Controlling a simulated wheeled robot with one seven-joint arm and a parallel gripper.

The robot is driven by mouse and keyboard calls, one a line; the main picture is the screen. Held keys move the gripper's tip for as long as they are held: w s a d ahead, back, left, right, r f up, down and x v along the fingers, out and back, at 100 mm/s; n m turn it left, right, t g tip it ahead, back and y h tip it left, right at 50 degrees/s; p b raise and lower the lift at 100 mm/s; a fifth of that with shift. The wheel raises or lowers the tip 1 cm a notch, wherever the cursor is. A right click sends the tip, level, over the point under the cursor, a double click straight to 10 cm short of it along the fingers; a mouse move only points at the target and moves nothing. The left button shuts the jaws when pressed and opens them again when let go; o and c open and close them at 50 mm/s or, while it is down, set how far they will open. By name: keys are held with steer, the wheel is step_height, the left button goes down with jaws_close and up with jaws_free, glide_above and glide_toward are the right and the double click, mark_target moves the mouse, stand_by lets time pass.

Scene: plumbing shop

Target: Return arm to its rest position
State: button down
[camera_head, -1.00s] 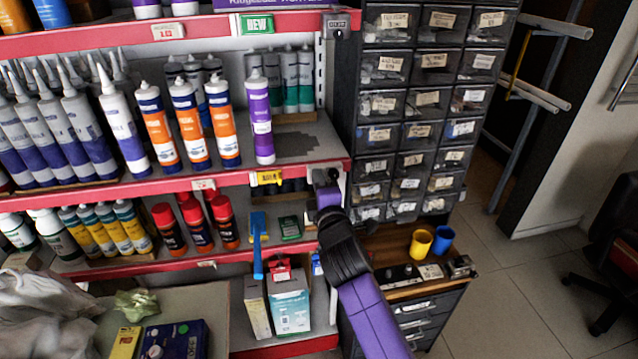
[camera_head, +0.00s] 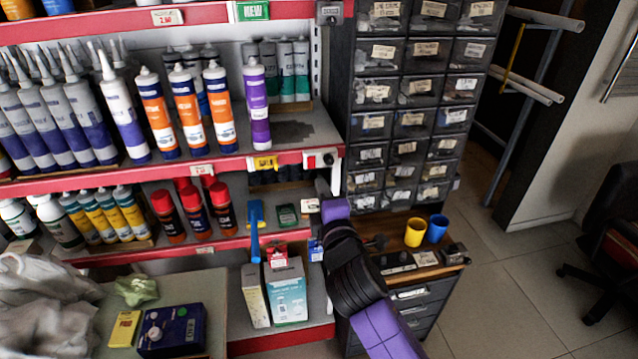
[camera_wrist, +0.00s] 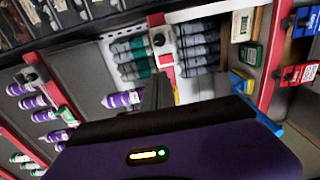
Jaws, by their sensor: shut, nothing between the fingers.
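My arm is purple with a black joint, and it reaches up from the bottom of the head view. My gripper (camera_head: 322,188) is at its far end, just below the red shelf edge, between the shelving and the drawer cabinet. It is partly hidden by the arm. In the wrist view, the purple gripper body fills the bottom, and the dark fingers (camera_wrist: 156,90) are together and empty, pointing toward the shelves. I cannot tell the exact gap between the fingers and the shelf.
Shelves (camera_head: 120,180) with a red edge hold tubes and cans at left. A drawer cabinet (camera_head: 405,105) stands behind the arm. Yellow (camera_head: 414,232) and blue (camera_head: 437,229) cups stand on a low wooden top (camera_head: 440,270) to the right. Open floor (camera_head: 520,290) lies farther right.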

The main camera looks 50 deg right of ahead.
steer(key=shift+b+v, duration=0.4)
steer(key=shift+v, duration=1.65)
steer(key=shift+r, duration=0.15)
steer(key=s+a+m+t+y, duration=0.1)
steer(key=s+a+t+y, duration=0.1)
steer(key=s+a+y, duration=0.3)
steer(key=s+a+m+t+y, duration=0.1)
steer(key=a+m+t+y, duration=0.15)
steer(key=a, duration=0.55)
steer(key=s+a+f+m+g, duration=0.1)
steer(key=s+a+f+m, duration=0.1)
steer(key=s, duration=0.6)
steer(key=s+a+f+m+g+y, duration=0.1)
steer(key=s+a+f+m+g, duration=0.1)
steer(key=s, duration=0.7)
steer(key=s+a+f+m+g+y, duration=0.1)
steer(key=s+a+f+m, duration=0.1)
steer(key=s+f, duration=0.3)
steer(key=shift+s+a+m, duration=0.35)
steer(key=shift+s+m, duration=0.5)
steer(key=shift+s, duration=1.25)
steer(key=shift+g+y, duration=0.25)
